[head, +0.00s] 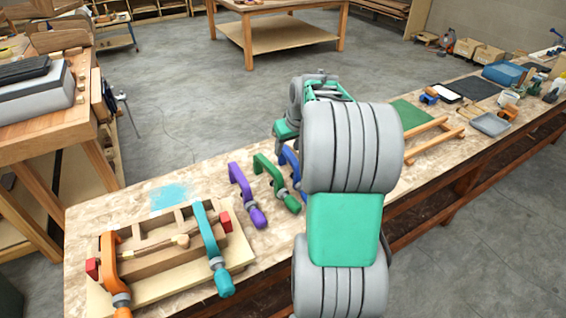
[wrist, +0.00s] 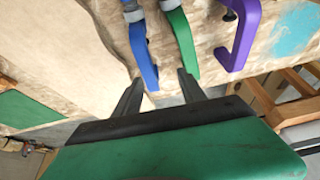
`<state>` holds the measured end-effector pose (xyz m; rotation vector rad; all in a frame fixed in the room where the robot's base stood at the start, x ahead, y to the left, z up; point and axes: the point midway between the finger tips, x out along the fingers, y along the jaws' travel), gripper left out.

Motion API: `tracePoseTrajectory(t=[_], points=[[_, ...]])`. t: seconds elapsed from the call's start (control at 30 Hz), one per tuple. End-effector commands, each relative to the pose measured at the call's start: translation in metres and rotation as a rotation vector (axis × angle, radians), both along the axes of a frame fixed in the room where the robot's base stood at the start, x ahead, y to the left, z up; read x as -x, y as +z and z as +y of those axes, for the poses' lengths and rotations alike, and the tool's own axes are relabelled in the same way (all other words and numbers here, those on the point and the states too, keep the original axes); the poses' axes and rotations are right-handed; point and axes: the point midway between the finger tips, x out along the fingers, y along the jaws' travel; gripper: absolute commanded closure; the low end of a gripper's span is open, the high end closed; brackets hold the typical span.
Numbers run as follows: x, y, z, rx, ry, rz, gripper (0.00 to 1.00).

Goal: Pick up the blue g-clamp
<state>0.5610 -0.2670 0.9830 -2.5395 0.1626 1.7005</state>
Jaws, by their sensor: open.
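The blue g-clamp (head: 290,162) is on the workbench, mostly hidden behind my arm in the head view. In the wrist view its blue frame (wrist: 144,55) lies between the two dark fingers of my gripper (wrist: 160,76), nearer the left one. My gripper is open, and the clamp's near end reaches between the fingers. I cannot tell its height above the clamp. The green g-clamp (head: 268,172) is just beside the blue one; in the wrist view its frame (wrist: 181,42) runs down to the right fingertip, perhaps touching it.
A purple g-clamp (head: 243,190) lies beside the green one. A wooden assembly with orange and teal clamps (head: 205,236) is at the bench's left end. A wooden frame (head: 432,140), green mat (head: 410,113) and grey tray (head: 491,124) lie to the right.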

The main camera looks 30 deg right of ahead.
Motion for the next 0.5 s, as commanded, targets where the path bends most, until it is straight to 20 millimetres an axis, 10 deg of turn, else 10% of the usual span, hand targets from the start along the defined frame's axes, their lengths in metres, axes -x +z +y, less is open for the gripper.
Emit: tracePoseTrajectory(t=[0.5], points=[[-0.021, -0.064, -0.024, 0.008, -0.023, 0.002, 0.52]])
